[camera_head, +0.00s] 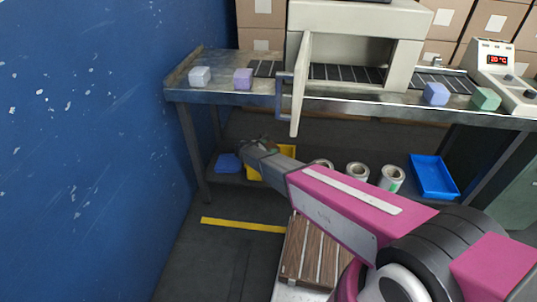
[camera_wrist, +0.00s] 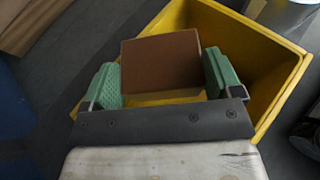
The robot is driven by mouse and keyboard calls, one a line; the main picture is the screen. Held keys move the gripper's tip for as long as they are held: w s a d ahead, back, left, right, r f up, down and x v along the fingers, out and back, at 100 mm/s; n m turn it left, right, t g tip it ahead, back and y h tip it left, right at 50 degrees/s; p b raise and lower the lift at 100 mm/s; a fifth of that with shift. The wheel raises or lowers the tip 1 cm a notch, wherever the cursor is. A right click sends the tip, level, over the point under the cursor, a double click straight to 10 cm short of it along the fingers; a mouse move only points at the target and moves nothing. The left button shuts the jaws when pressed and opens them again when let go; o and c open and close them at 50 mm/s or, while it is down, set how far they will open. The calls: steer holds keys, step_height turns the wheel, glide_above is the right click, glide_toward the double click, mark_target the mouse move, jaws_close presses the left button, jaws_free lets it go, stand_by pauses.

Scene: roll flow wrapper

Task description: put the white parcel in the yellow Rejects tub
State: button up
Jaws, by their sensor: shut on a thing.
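My gripper (camera_wrist: 162,78) is shut on a brown box-shaped parcel (camera_wrist: 160,62), held between its two green finger pads. In the wrist view the brown parcel is over the yellow tub (camera_wrist: 262,52); I cannot tell how far above its floor it is. In the head view my gripper (camera_head: 257,143) is below the bench, at the yellow tub (camera_head: 289,150), which my arm partly hides. A white parcel (camera_head: 200,77) sits at the left end of the metal bench, apart from my gripper. No label on the tub is readable.
A lilac parcel (camera_head: 243,79) is right of the white one. A cream machine with an open door (camera_head: 301,85) stands on the bench (camera_head: 225,97). A blue parcel (camera_head: 436,93) and green parcel (camera_head: 486,99) lie right. Rolls (camera_head: 357,173) and a blue tray (camera_head: 433,177) are below.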

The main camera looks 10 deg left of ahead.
steer(key=shift+w+d+f, duration=0.1)
steer(key=shift+f, duration=2)
steer(key=shift+f, duration=0.6)
steer(key=o, duration=0.9)
steer(key=shift+o, duration=0.2)
steer(key=shift+r, duration=0.1)
